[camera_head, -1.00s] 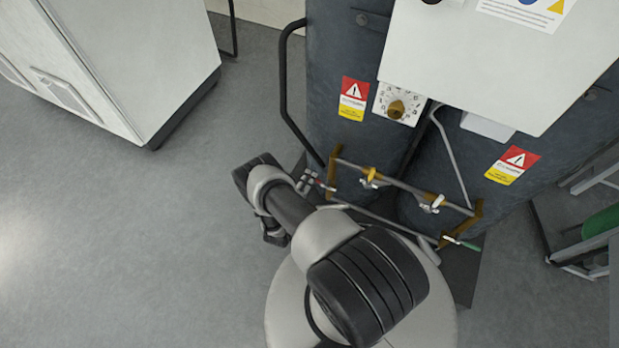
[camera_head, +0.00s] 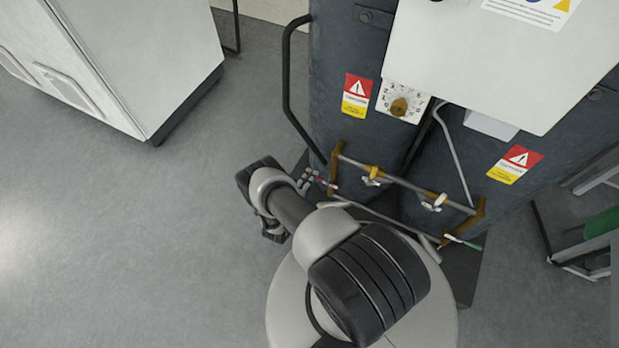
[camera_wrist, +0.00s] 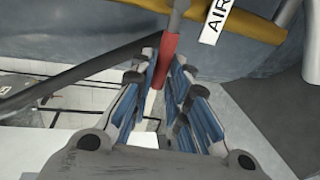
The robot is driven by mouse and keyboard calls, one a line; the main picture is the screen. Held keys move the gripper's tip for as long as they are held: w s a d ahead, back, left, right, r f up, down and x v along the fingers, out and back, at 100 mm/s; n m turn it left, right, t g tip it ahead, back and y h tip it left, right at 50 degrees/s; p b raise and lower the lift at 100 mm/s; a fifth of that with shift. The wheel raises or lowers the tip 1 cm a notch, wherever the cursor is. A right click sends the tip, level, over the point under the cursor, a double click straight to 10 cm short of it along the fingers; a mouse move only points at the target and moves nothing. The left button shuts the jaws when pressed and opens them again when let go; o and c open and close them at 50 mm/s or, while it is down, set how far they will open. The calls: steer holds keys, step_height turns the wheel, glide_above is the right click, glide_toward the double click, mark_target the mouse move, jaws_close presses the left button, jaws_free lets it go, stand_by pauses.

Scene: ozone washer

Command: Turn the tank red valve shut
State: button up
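The red valve handle (camera_wrist: 169,50) hangs below a brass-coloured pipe in the wrist view, with a white "AIR" tag (camera_wrist: 215,20) beside it. My gripper (camera_wrist: 164,68) has its two blue-padded fingers apart, one on each side of the handle's lower part. I cannot tell whether either pad touches it. In the head view my gripper (camera_head: 309,178) is at the left end of the pipework, low on the left dark tank (camera_head: 340,135). A small bit of the red handle (camera_head: 320,181) shows beside the fingers there.
A pipe with brass-coloured valves (camera_head: 372,173) runs across the tank fronts. A green-handled valve (camera_head: 463,242) is at its lower right. A black bent rail (camera_head: 287,85) stands left of the tank. A white cabinet (camera_head: 120,60) is at upper left; the floor (camera_head: 110,230) between is clear.

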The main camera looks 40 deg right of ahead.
steer(key=o, duration=0.4)
steer(key=v, duration=1.2)
steer(key=shift+r, duration=0.1)
